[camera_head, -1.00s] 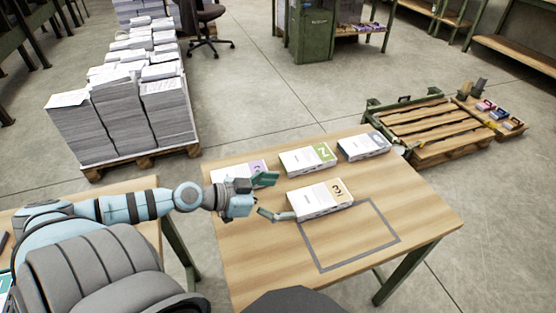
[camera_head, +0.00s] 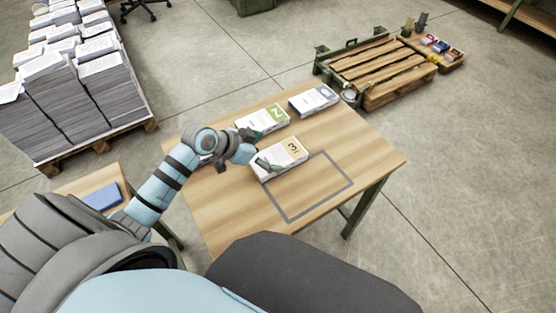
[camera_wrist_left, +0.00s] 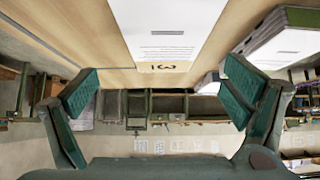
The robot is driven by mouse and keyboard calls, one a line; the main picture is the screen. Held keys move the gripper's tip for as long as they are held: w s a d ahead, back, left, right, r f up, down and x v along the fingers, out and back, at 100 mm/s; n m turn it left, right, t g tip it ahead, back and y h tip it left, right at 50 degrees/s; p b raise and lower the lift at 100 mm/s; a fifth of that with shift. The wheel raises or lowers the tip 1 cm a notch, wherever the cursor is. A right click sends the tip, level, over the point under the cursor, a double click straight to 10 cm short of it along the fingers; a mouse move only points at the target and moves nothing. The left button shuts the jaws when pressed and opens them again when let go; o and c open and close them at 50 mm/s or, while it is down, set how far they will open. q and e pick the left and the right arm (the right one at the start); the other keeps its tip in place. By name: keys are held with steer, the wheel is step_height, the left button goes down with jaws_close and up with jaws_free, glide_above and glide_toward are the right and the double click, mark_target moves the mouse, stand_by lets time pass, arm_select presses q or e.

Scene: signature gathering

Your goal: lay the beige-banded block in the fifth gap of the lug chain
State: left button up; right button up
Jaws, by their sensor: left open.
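The beige-banded block (camera_head: 290,150) is white with a printed beige band marked 3, and lies flat on the wooden table. My left gripper (camera_head: 258,151) is open at the block's left end, with one finger overlapping the block in the head view. In the left wrist view the open, empty fingers (camera_wrist_left: 160,95) stand apart, and the block (camera_wrist_left: 165,30) shows above the space between them, its band towards the lower edge. Whether they touch it I cannot tell. I cannot make out a lug chain in these views. My right gripper is not in view.
A green-banded block (camera_head: 262,118) and a grey-banded block (camera_head: 314,98) lie behind on the table (camera_head: 370,155).

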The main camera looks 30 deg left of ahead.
mark_target(276, 156)
arm_select(q)
steer(key=f, duration=0.1)
steer(key=w+f+b, duration=0.1)
steer(key=w+f, duration=0.1)
steer(key=f, duration=0.1)
steer(key=shift+w+d+b, duration=0.15)
steer(key=shift+d+b, duration=0.15)
steer(key=shift+d, duration=0.05)
steer(key=shift+w+d+f, duration=0.15)
steer(key=shift+w+f, duration=0.05)
steer(key=shift+w, duration=0.1)
steer(key=shift+r, duration=0.1)
steer(key=c, duration=1.6)
steer(key=shift+r, duration=0.15)
